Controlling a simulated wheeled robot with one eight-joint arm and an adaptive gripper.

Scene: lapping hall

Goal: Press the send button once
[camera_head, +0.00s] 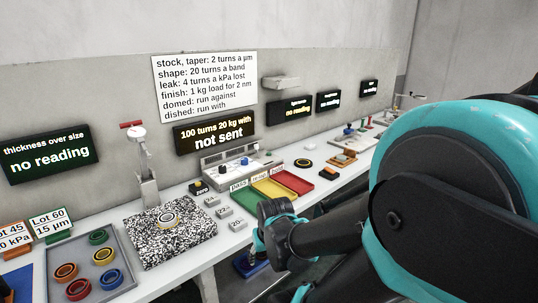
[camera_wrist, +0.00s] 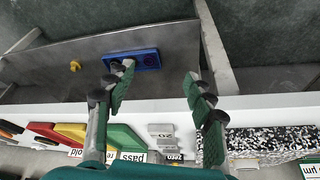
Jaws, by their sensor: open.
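The dark display (camera_head: 214,133) on the wall reads "100 turns 20 kg with not sent". Below it a pale console (camera_head: 229,165) with small knobs stands on the bench. No button with a readable "send" label shows, so I cannot tell which control it is. My gripper (camera_wrist: 158,82) is open and empty in the wrist view, its two green-padded fingers spread wide. It is in front of the bench edge, above a lower grey shelf (camera_wrist: 45,66). A blue block (camera_wrist: 148,59) with a grey part lies on that shelf, partly behind the left finger.
A yellow knob-like piece (camera_wrist: 75,66) is also low down. My arm blocks the right side.

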